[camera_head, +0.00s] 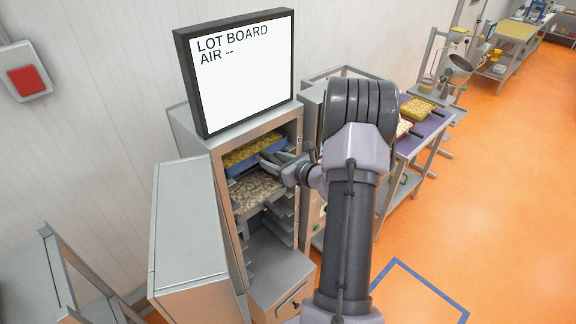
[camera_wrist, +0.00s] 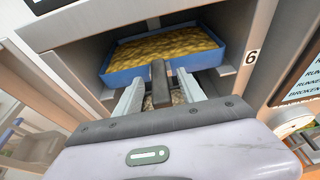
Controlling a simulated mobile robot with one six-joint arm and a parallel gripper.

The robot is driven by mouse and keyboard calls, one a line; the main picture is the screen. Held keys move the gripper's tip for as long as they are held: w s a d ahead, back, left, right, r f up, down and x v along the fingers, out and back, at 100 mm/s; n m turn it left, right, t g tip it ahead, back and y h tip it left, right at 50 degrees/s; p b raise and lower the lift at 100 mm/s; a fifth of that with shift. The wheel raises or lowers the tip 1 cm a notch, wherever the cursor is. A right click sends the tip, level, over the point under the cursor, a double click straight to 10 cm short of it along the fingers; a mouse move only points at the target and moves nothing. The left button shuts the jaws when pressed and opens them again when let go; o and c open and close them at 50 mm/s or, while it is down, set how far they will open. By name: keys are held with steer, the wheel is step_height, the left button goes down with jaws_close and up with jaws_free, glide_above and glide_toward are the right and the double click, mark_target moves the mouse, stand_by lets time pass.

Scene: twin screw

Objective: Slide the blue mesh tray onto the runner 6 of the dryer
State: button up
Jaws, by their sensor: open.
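The blue mesh tray (camera_wrist: 127,78), filled with yellow pieces, sits inside the dryer (camera_wrist: 262,40) in the wrist view, at about the level of the label 6 (camera_wrist: 250,57). In the head view the blue tray (camera_head: 270,148) is in the upper bay of the dryer (camera_head: 222,165). My gripper (camera_wrist: 160,76) is open at the tray's front. A dark handle (camera_wrist: 160,88) stands between the two fingers, with gaps on both sides. My gripper (camera_head: 268,163) also reaches into the opening in the head view. Whether the tray's edges rest fully on the runners is hidden.
Another tray of pale pieces (camera_head: 258,193) sits below the blue one. The dryer door (camera_head: 187,235) stands open at left. A lot board (camera_head: 240,70) reading "AIR --" stands on top. A purple-topped table (camera_head: 428,122) with trays is at right; orange floor is free beyond.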

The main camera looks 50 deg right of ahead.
steer(key=b+v, duration=0.2)
steer(key=v, duration=1.4)
steer(key=shift+r, duration=0.15)
steer(key=shift+s, duration=0.1)
